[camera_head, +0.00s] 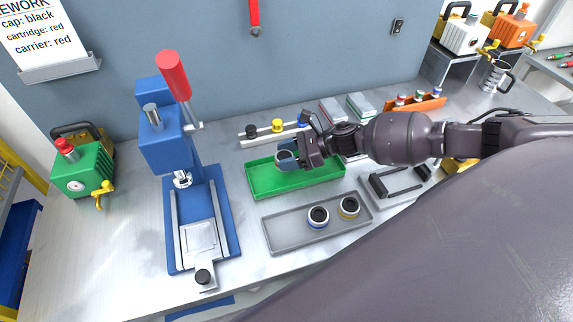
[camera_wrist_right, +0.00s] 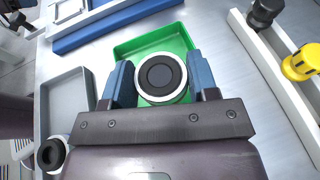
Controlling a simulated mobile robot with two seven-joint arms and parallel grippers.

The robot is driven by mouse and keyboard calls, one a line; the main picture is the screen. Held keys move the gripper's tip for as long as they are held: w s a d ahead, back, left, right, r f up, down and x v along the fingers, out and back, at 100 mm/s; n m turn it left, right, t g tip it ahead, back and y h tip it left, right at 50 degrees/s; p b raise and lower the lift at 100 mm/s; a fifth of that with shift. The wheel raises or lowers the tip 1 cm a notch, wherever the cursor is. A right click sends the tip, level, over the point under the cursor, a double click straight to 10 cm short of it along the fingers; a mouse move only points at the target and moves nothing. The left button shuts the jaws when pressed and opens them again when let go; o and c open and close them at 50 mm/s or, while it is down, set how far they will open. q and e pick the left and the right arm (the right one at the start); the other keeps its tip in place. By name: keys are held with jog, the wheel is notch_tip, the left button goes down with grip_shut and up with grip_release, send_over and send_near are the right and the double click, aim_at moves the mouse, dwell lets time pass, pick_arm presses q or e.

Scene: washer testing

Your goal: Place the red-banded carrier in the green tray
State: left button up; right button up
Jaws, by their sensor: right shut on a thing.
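My right gripper (camera_head: 289,160) is shut on a round carrier (camera_wrist_right: 161,78) with a white rim and dark centre, gripped between its blue fingers. The carrier's band colour is hidden by the fingers. The green tray (camera_head: 318,182) lies on the bench, and the gripper with the carrier is over its back part. The tray also shows behind the carrier in the wrist view (camera_wrist_right: 178,43). I cannot tell whether the carrier touches the tray floor. No other carrier shows in the green tray. My left gripper is not in view.
A grey tray (camera_head: 280,235) in front holds a blue-banded carrier (camera_head: 318,217) and a yellow-banded carrier (camera_head: 348,207). A blue press (camera_head: 165,140) with a red handle stands left. A rack (camera_head: 255,139) with black, yellow and blue caps is behind the green tray.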

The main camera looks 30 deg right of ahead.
jog(key=shift+f, duration=2)
jog(key=shift+f+b, duration=0.3)
jog(key=shift+b, duration=0.1)
